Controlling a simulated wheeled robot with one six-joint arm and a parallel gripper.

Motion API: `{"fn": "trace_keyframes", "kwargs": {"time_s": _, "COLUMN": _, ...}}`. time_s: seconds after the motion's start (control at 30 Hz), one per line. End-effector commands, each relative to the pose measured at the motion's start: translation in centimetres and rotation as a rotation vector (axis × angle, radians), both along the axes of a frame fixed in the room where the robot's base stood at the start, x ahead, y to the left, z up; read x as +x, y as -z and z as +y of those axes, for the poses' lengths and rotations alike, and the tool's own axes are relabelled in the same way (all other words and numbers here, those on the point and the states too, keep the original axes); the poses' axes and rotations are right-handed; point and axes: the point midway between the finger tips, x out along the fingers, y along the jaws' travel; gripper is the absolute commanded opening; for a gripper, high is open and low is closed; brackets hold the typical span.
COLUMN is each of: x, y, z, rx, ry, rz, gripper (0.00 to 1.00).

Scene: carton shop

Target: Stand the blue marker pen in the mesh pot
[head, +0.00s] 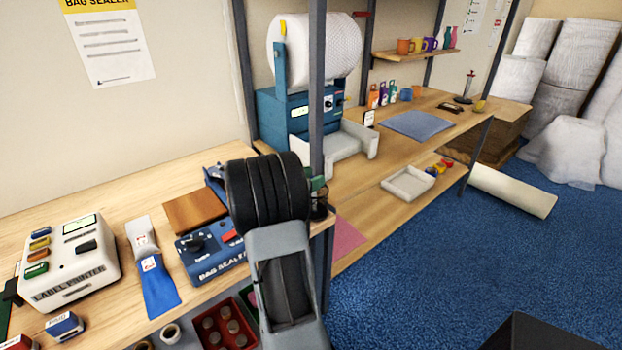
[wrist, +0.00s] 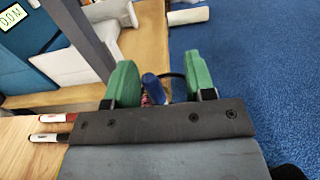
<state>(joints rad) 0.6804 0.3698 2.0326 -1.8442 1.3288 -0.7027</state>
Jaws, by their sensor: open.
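My gripper (wrist: 160,82) is open, with one green finger on each side of a blue rounded end that looks like the blue marker pen (wrist: 153,88). I cannot tell whether the fingers touch it. A thin dark curved rim (wrist: 174,75) beside the pen looks like part of the mesh pot; my gripper hides most of it. The pen seems to stand within that rim, but its lower part is hidden. In the head view, a green finger of my gripper (head: 316,184) shows beside a post, above a dark shape that may be the pot (head: 319,208).
Two other pens, one red-ended (wrist: 52,118) and one dark-ended (wrist: 45,137), lie at the left in the wrist view. A grey upright post (head: 317,90) stands close by my gripper. The bag sealer (head: 210,257) and label printer (head: 70,262) occupy the bench to the left.

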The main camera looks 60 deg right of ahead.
Motion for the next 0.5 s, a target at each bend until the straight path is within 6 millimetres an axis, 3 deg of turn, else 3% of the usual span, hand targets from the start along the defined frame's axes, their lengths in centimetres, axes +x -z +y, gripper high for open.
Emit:
{"fn": "trace_keyframes", "kwargs": {"time_s": 0.27, "x": 0.6, "y": 0.0, "z": 1.4, "rx": 0.0, "ry": -0.004, "rz": -0.001, "gripper": 0.5}}
{"fn": "trace_keyframes", "kwargs": {"time_s": 0.5, "x": 2.1, "y": 0.1, "z": 6.0, "rx": 0.0, "ry": -0.005, "rz": -0.001, "gripper": 0.5}}
